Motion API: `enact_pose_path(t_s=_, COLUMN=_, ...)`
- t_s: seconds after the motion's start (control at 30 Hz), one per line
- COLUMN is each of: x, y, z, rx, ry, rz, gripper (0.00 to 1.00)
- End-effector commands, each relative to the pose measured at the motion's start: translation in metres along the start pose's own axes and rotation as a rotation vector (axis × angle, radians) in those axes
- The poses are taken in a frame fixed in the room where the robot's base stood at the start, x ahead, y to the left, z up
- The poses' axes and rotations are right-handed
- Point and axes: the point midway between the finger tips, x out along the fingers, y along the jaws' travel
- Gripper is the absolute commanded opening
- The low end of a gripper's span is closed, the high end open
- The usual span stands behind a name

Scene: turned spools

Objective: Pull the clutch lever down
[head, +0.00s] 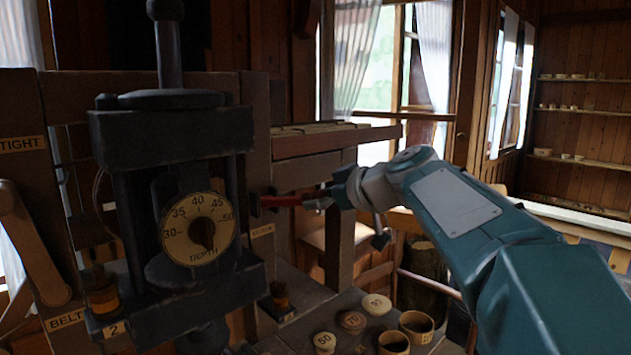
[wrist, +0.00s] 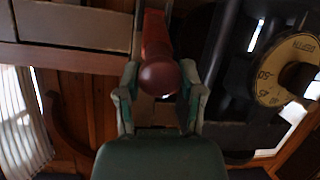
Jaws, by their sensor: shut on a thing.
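The clutch lever is a red bar (head: 285,200) that sticks out to the right from the dark machine post, roughly level in the head view. In the wrist view its round dark-red knob (wrist: 158,78) faces the camera, between the two fingers. My gripper (head: 322,199) is at the lever's right end, its fingers shut on the lever. The gripper also shows in the wrist view (wrist: 160,100), with one finger on each side of the lever. The knob end is hidden by the fingers in the head view.
A black press with a round depth dial (head: 199,228) stands just left of the lever. A wooden belt lever (head: 30,245) is at the far left. Numbered discs (head: 376,304) and round cups (head: 416,325) sit on the bench below my arm. A wooden beam (head: 310,143) runs above the lever.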

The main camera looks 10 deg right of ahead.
Motion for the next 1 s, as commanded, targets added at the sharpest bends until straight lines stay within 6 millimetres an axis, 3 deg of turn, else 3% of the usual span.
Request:
enact_pose_path(t_s=0.1, x=0.003, y=-0.005, z=0.017, rx=0.005, ry=-0.006, rz=-0.007, gripper=0.00)
enact_pose_path(t_s=0.4, x=0.008, y=-0.011, z=0.041, rx=0.003, ry=-0.003, rz=-0.006, gripper=0.00)
enact_pose_path(t_s=0.97, x=0.012, y=-0.014, z=0.049, rx=0.003, ry=-0.007, rz=-0.009, gripper=0.00)
enact_pose_path(t_s=1.0, x=0.012, y=-0.014, z=0.050, rx=0.003, ry=-0.008, rz=-0.010, gripper=0.60)
